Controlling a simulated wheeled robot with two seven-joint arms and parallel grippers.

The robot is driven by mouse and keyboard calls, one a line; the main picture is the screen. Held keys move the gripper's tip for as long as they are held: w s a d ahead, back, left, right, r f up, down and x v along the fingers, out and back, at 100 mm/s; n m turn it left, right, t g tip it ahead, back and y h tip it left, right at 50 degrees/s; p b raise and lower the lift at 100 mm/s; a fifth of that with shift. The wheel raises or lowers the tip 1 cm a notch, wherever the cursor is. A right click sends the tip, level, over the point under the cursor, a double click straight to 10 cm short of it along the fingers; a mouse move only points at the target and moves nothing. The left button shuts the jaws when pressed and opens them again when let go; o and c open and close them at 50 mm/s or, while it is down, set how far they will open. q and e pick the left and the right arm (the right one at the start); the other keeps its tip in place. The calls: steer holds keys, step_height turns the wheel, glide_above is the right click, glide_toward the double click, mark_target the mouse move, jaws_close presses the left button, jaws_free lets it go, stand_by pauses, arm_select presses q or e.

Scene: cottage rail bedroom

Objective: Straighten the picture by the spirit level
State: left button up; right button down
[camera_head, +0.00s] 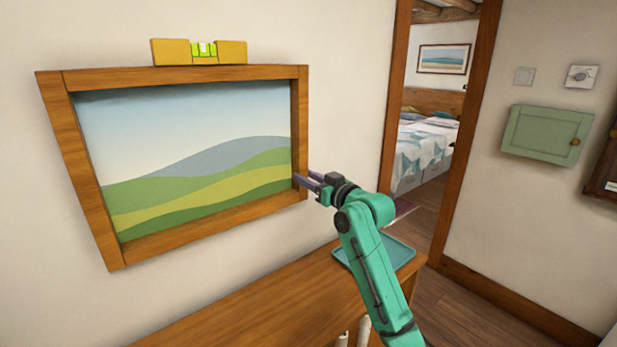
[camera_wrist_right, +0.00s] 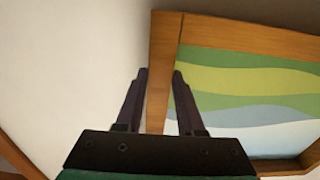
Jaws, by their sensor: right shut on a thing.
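The picture (camera_head: 200,160) is a hilly landscape in a brown wooden frame on the wall. A yellow spirit level (camera_head: 178,52) with a green vial (camera_head: 204,49) lies along its top edge. The bubble is too small to read exactly. My right gripper (camera_head: 303,180) is at the frame's right side, shut on it a little below mid-height. In the right wrist view, the fingers (camera_wrist_right: 160,75) stand on either side of the frame's side rail (camera_wrist_right: 160,70), which runs between them. My left gripper is not in view.
A wooden cabinet top (camera_head: 270,305) runs below the picture, with a teal tray (camera_head: 398,250) at its right end. A doorway with wooden posts (camera_head: 468,130) opens to a bedroom. A green wall box (camera_head: 546,135) hangs at right. The wall around the picture is bare.

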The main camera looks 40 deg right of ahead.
steer(key=c, duration=0.5)
jaws_free()
steer(key=s+b, duration=0.6)
steer(key=s, duration=0.8)
steer(key=shift+s+a, duration=0.15)
steer(key=shift+s, duration=0.15)
